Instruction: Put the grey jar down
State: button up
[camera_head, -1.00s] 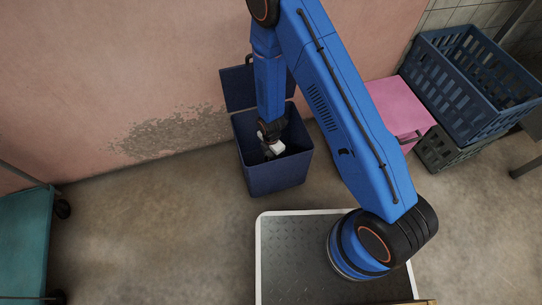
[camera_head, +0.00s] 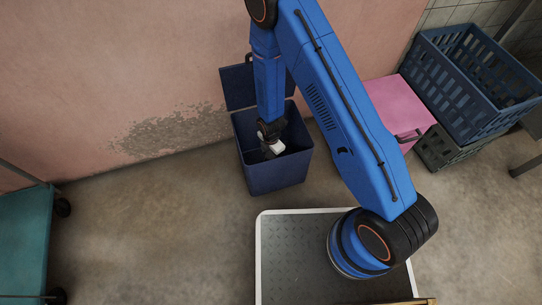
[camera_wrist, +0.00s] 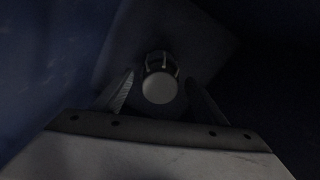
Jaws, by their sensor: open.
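The grey jar (camera_wrist: 160,88) shows in the wrist view as a pale round top with a darker frame-like part behind it. It is between the two fingers of my gripper (camera_wrist: 160,79), which stand apart with a dark gap on each side. In the head view my gripper (camera_head: 271,148) reaches down into the open dark blue bin (camera_head: 275,178), and the jar is hidden there. A flat grey surface (camera_wrist: 215,45) lies beyond the jar in the wrist view. The dim light does not show whether the jar touches it.
The bin's raised lid (camera_head: 238,88) stands against the pink wall. A pink box (camera_head: 398,103) and stacked blue and dark crates (camera_head: 480,85) are at the right. A teal cart (camera_head: 22,240) is at the left. The floor between cart and bin is clear.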

notch_tip(320, 180, up, 13)
dwell(0.7)
jog(key=d+r+m+t, duration=0.1)
jog(key=d+r+m, duration=0.35)
jog(key=r, duration=0.65)
jog(key=s+d+r+m+t, duration=0.1)
jog(key=d+r+m, duration=0.35)
jog(key=r, duration=0.55)
jog(key=d+r+m, duration=0.4)
jog(key=d+r, duration=0.2)
jog(key=r, duration=0.5)
jog(key=s+d+r+m+t, duration=0.1)
jog(key=s+d+r+m, duration=0.5)
jog(key=s+r, duration=0.2)
jog(key=s+d+r+m+t, duration=0.1)
jog(key=s+d+r+m, duration=0.5)
jog(key=s, duration=0.7)
jog(key=shift+d+r+m+t, duration=0.2)
jog(key=shift+r+m+t, duration=0.2)
jog(key=shift+r, duration=0.55)
